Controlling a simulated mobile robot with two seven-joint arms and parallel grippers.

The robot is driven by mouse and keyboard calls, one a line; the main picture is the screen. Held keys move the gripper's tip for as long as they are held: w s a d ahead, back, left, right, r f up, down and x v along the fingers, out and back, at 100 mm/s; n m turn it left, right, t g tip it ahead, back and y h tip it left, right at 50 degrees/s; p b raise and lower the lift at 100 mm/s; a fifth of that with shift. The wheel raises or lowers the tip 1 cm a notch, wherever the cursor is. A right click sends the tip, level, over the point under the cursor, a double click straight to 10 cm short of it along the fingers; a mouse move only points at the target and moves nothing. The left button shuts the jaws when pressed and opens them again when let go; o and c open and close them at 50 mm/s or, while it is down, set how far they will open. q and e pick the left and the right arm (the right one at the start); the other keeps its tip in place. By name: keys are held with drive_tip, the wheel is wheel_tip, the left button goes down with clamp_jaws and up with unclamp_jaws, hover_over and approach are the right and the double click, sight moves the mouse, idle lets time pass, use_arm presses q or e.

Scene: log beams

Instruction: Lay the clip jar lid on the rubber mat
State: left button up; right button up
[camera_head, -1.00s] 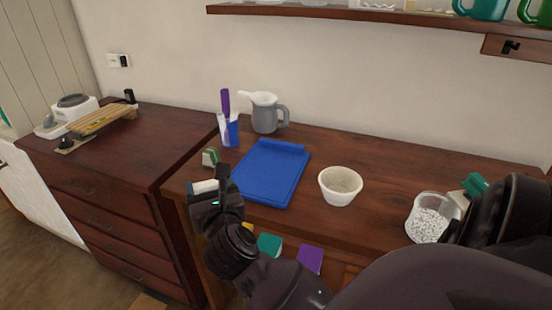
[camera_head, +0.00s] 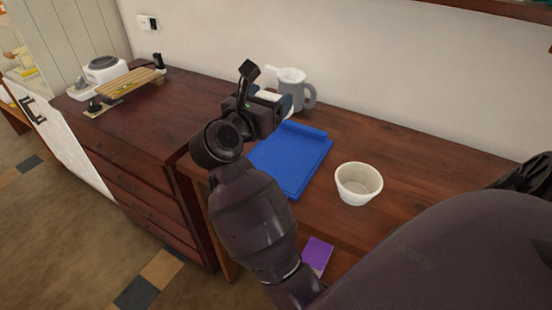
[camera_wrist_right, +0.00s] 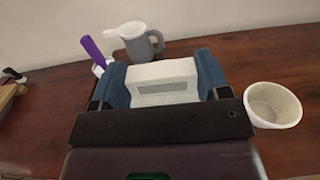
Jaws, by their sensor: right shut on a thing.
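My right gripper (camera_head: 262,98) is shut on a white, block-like piece with a grey strip, which looks like the clip jar lid (camera_wrist_right: 162,72). In the right wrist view the piece sits between the two blue-grey fingers (camera_wrist_right: 163,84). In the head view only its pale top edge (camera_head: 269,94) shows. A flat blue sheet with a raised far edge, likely the rubber mat (camera_head: 290,165), lies on the wooden counter. My gripper is in the air beyond its far left corner, apart from it. My left gripper is not in view.
A grey jug (camera_head: 297,88) stands behind my right gripper. A purple-handled tool (camera_wrist_right: 93,50) shows beside the jug in the wrist view. A cream bowl (camera_head: 358,184) stands right of the blue sheet. A white appliance (camera_head: 105,70) and a wooden rack (camera_head: 128,86) are on the left cabinet.

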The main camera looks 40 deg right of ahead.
wheel_tip(320, 180, down, 12)
drive_tip(key=shift+f+b, duration=0.2)
drive_tip(key=shift+b, duration=0.6)
wheel_tip(320, 180, down, 4)
drive_tip(key=shift+f+b, duration=0.1)
drive_tip(key=shift+b, duration=0.2)
drive_tip(key=shift+f, duration=0.3)
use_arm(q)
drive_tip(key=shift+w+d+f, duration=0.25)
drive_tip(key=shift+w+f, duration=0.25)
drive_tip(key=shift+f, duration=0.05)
use_arm(e)
drive_tip(key=shift+f, duration=0.1)
drive_tip(key=shift+f, duration=0.3)
drive_tip(key=o, duration=0.9)
drive_tip(key=shift+r, duration=0.1)
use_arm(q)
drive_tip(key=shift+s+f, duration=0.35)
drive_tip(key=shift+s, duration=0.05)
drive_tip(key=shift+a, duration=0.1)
